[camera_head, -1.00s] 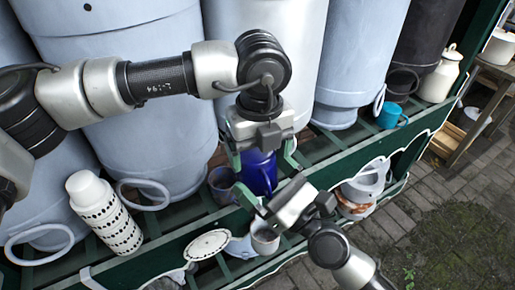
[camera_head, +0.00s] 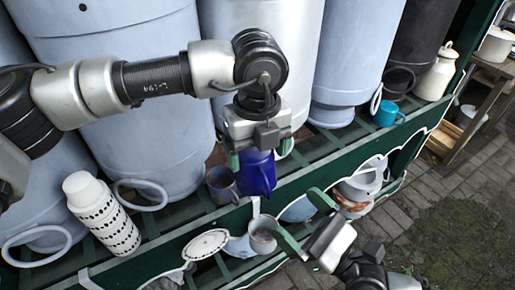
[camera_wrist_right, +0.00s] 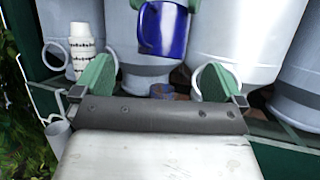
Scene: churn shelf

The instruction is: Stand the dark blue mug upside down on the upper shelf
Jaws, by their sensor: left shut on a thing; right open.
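The dark blue mug (camera_head: 258,177) is between the green fingers of my left gripper (camera_head: 257,157), which is shut on it from above. The mug also shows at the top of the right wrist view (camera_wrist_right: 163,30). It is over the green slatted upper shelf (camera_head: 335,143); I cannot tell whether it touches the slats or which end is up. My right gripper (camera_head: 296,211) is open and empty, in front of the shelf edge, to the lower right of the mug. Its two green fingers (camera_wrist_right: 155,82) stand apart in the right wrist view.
A grey cup (camera_head: 222,186) stands just left of the mug. A patterned white canister (camera_head: 103,215) is further left, a teal mug (camera_head: 388,114) to the right. Big blue-grey churns (camera_head: 150,110) fill the back. A small grey cup (camera_head: 262,240) hangs at the front edge.

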